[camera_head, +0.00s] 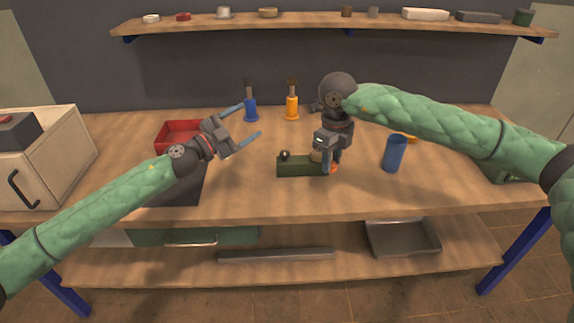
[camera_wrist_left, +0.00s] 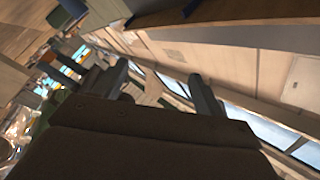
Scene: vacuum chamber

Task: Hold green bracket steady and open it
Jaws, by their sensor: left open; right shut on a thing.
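The green bracket (camera_head: 300,167) lies on the wooden table near its middle, a long dark green block with a small dark round knob (camera_head: 285,155) at its left end. My right gripper (camera_head: 325,164) comes down over the bracket's right end and is shut on it, hiding part of that end. My left gripper (camera_head: 250,124) is open and empty, raised above the table to the left of the bracket and apart from it. In the left wrist view my left gripper (camera_wrist_left: 160,85) shows two spread fingers with nothing between them.
A red tray (camera_head: 174,137) stands behind my left forearm. A blue-handled tool (camera_head: 250,109) and an orange-handled one (camera_head: 292,107) stand at the back. A blue cup (camera_head: 395,153) stands right of the bracket. A wooden box (camera_head: 60,165) is at far left. The table front is clear.

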